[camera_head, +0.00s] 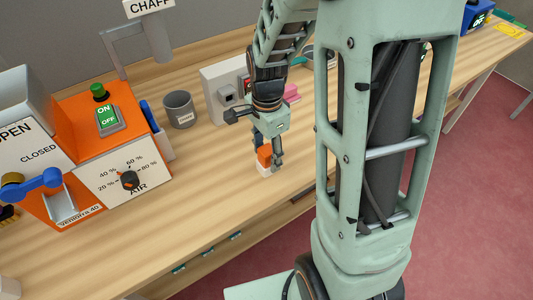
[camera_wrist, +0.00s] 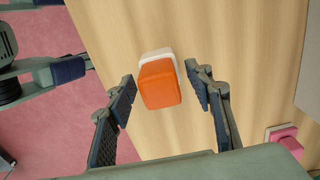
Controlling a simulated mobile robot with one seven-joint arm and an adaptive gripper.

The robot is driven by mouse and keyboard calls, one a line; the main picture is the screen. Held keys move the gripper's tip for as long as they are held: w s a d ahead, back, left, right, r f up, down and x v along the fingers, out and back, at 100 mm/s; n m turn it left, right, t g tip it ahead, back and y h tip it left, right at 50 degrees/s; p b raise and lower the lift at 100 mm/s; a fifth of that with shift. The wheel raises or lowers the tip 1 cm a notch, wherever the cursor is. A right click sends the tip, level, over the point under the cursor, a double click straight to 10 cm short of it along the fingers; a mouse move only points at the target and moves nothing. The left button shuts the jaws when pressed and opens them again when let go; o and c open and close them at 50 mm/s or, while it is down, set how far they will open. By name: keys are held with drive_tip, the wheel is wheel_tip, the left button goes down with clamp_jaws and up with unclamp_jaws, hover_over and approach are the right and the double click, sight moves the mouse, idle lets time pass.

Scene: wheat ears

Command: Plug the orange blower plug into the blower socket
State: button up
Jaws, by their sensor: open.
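The orange plug (camera_head: 264,154) stands on a small white base (camera_head: 265,169) on the wooden bench. In the wrist view the orange plug (camera_wrist: 160,84) sits between the fingers, with its white base (camera_wrist: 157,54) partly hidden behind it. My gripper (camera_head: 270,150) is open around the plug; in the wrist view my gripper (camera_wrist: 160,77) shows a visible gap on each side of it. A white box (camera_head: 213,75) behind and to the left bears a grey square fitting (camera_head: 227,96), which may be the blower socket; I cannot tell for sure.
The orange blower machine (camera_head: 75,112) with a green ON switch and an air dial stands at left. A grey cup (camera_head: 179,109) stands between it and the white box. A pink block (camera_head: 291,93) lies behind my gripper. The bench front is mostly clear.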

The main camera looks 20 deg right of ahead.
drive_tip(key=c, duration=1.3)
drive_tip(key=shift+o, duration=0.2)
drive_tip(key=shift+r, duration=0.15)
